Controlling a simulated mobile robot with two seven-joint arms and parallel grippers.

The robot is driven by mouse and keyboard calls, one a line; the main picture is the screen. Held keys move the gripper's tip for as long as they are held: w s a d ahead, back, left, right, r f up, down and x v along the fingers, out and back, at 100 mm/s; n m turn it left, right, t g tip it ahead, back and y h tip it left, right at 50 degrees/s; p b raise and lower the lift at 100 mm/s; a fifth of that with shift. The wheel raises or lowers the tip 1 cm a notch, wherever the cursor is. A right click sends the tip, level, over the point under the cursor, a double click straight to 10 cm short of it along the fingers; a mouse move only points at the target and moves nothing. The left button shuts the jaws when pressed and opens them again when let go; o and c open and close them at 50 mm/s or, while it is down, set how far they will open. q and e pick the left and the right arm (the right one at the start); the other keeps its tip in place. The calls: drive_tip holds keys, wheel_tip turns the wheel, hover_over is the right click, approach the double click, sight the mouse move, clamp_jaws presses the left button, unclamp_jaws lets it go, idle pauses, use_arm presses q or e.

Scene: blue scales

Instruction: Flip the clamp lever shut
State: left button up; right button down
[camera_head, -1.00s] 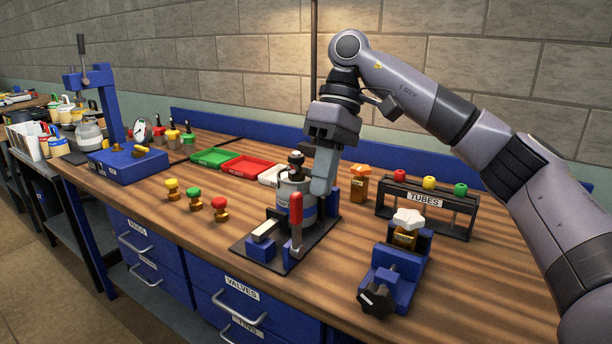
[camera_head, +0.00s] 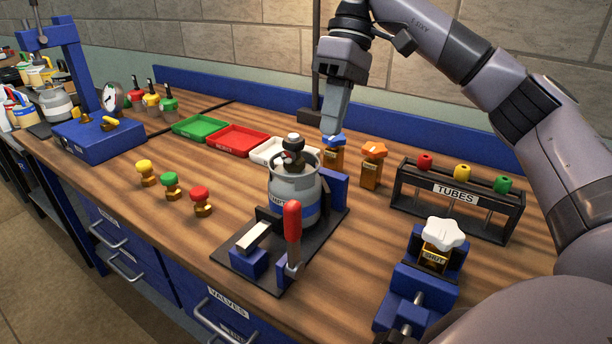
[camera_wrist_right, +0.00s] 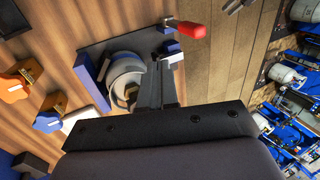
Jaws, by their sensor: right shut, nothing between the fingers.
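The clamp lever (camera_head: 292,234) has a red handle and stands upright at the front edge of a dark baseplate (camera_head: 238,262). A grey canister (camera_head: 292,188) with a black-knobbed top stands on the plate behind the lever, with blue blocks around it. In the right wrist view the red lever handle (camera_wrist_right: 192,30) lies beyond the fingers, near the canister (camera_wrist_right: 127,75). My right gripper (camera_head: 331,130) is shut and empty. It hangs above and behind the canister, apart from the lever. My left gripper is not in view.
Green, red and white trays (camera_head: 238,140) lie behind. Small coloured valves (camera_head: 171,186) stand to the left.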

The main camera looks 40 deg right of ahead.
idle(0.4)
drive_tip(key=b, duration=0.1)
approach(293, 239)
wheel_tip(293, 239, down, 4)
drive_tip(key=w+d, duration=0.2)
drive_tip(key=shift+s+a+f, duration=0.15)
drive_tip(key=shift+s+a, duration=0.2)
drive_tip(key=shift+a, duration=0.2)
drive_tip(key=shift+a, duration=0.1)
